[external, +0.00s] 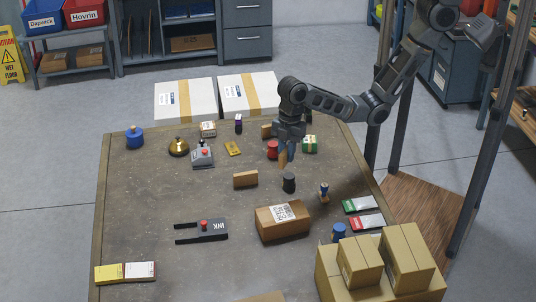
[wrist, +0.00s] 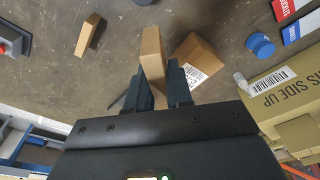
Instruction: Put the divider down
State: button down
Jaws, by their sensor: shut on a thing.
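The divider is a thin brown block (wrist: 152,50) upright between the fingers of my gripper (wrist: 161,85) in the wrist view. In the external view my gripper (external: 289,143) points down over the far right part of the table, and the divider (external: 283,157) shows below its fingers. My gripper is shut on the divider. I cannot tell whether its lower end touches the table (external: 160,195). A similar brown block (external: 245,180) stands on the table nearer the camera; another brown block (external: 267,131) is partly hidden behind my gripper.
A red item (external: 272,150) and a green box (external: 309,144) stand close beside my gripper. A dark cylinder (external: 289,182) and a labelled carton (external: 283,222) are nearer the camera. Stacked cartons (external: 407,257) fill the near right corner. The table's left middle is clear.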

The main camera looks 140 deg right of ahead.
jog(key=w+d+r+n, duration=0.1)
jog(key=w+r+n, duration=0.1)
jog(key=w, duration=0.1)
jog(key=n+b, duration=0.1)
jog(key=b, duration=0.2)
send_over(282, 214)
jog(key=shift+y, duration=0.3)
jog(key=f, duration=0.6)
jog(key=shift+s+d+f, duration=0.25)
jog(key=shift+s+f, duration=0.1)
jog(key=shift+s, duration=0.05)
jog(key=shift+a+f, duration=0.1)
jog(key=shift+f, duration=2)
jog(key=shift+f, duration=0.1)
jog(key=c, duration=1)
grip_release()
